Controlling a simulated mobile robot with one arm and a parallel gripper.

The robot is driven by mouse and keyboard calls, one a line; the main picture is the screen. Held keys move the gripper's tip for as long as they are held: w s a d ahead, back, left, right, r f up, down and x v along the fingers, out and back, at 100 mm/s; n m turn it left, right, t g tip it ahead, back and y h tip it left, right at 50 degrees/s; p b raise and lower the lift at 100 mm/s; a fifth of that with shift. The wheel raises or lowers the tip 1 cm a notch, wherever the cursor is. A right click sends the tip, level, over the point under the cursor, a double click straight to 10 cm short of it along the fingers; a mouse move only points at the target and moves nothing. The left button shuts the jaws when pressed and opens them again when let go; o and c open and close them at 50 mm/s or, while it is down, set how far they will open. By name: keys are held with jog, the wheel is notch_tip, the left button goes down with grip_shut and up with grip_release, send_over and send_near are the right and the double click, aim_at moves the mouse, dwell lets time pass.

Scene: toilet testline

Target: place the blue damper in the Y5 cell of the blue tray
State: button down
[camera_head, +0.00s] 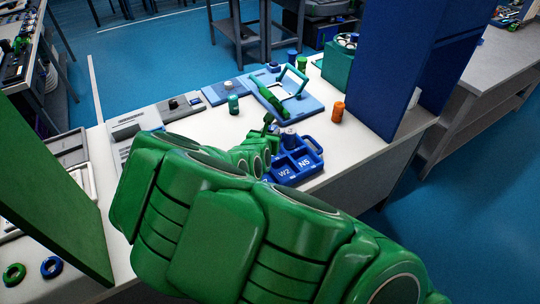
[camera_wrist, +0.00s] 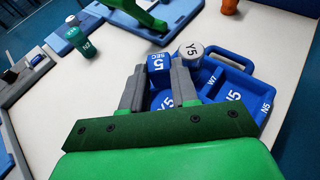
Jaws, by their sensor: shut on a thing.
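In the wrist view my gripper (camera_wrist: 160,72) is shut on the blue damper (camera_wrist: 160,61), whose side reads "5 SEC". The damper sits between the grey fingertips at the far left edge of the blue tray (camera_wrist: 238,92). The tray has several cells, with labels W7 and N5 readable. Whether the damper touches the tray is unclear. In the head view my arm covers part of the blue tray (camera_head: 314,147); the held damper cannot be made out there.
A teal cylinder (camera_head: 233,104) and an orange cylinder (camera_head: 338,111) stand on the white table. A light blue fixture with a green handle (camera_head: 292,82) lies behind the tray. A tall blue panel (camera_head: 395,65) rises at the right. Bare table lies left of the tray.

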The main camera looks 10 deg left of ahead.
aim_at(263, 176)
jog(key=shift+s+a+f, duration=0.1)
jog(key=shift+a+f, duration=0.1)
jog(key=shift+f, duration=1.85)
jog(key=shift+s+a+f, duration=0.1)
jog(key=shift+a+f, duration=0.05)
jog(key=shift+f, duration=1.9)
jog(key=shift+f, duration=0.2)
jog(key=c, duration=1.1)
grip_release()
jog(key=shift+c, duration=0.2)
jog(key=shift+r, duration=0.2)
jog(key=shift+v, duration=3.75)
jog(key=shift+w+d, duration=0.1)
